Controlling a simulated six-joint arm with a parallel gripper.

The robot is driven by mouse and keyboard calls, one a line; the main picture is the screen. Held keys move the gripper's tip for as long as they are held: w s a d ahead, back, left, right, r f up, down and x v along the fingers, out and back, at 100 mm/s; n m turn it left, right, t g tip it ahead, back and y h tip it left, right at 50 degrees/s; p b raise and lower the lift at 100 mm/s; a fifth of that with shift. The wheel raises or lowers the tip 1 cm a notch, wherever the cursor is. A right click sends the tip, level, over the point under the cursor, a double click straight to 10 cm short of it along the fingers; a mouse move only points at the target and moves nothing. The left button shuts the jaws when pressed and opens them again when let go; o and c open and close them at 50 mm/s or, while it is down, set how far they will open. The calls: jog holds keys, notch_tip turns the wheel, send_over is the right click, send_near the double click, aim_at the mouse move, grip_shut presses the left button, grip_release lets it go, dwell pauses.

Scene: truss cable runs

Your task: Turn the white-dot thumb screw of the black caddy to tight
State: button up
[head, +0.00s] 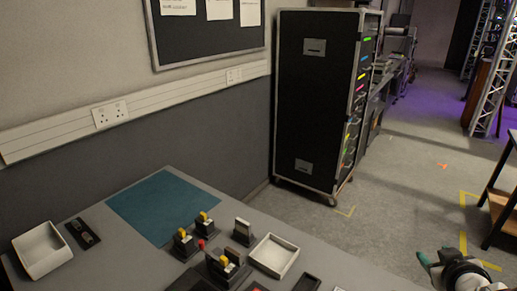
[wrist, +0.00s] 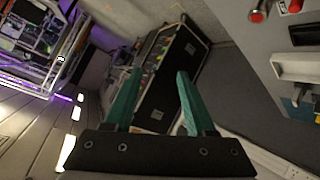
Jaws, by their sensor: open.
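Several small black holders stand on the grey table in the head view. Two carry yellow pieces, the left black holder (head: 184,246) and the back black holder (head: 205,227). A front black holder (head: 224,268) has a yellow and a brown piece, and a right black holder (head: 242,233) has a pale top. I cannot tell which is the black caddy, and no white-dot thumb screw can be made out. My gripper (wrist: 158,73) is open and empty, its teal fingers apart. In the head view it is at the lower right, away from the holders.
A white tray (head: 274,256) stands right of the holders, and another white tray (head: 42,250) at far left. A teal mat (head: 165,205) lies at the back. A red knob (head: 201,243) sits among the holders. A tall black case (head: 315,105) stands beyond the table.

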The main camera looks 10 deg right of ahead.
jog(key=s+f+t+y, duration=0.1)
jog(key=s+f, duration=0.2)
jog(key=s+f+n+t+y, duration=0.1)
jog(key=s+f+y, duration=0.1)
jog(key=s+f, duration=0.2)
jog(key=s+f+n+y, duration=0.1)
jog(key=s+f+y, duration=0.1)
jog(key=s+f, duration=0.2)
jog(key=shift+a+f+t, duration=0.2)
jog(key=shift+a+t, duration=0.2)
jog(key=s+a+n+t+y, duration=0.2)
jog(key=s+a+t+y, duration=0.3)
jog(key=s+a, duration=0.5)
jog(key=w+a, duration=0.2)
jog(key=w, duration=0.5)
jog(key=w+a+y, duration=0.1)
jog(key=w+a, duration=0.1)
jog(key=w, duration=0.6)
jog(key=shift+w+a+f+g, duration=0.15)
jog(key=shift+a+f+g, duration=0.15)
jog(key=shift+a+f, duration=0.1)
jog(key=shift+d, duration=0.1)
grip_shut()
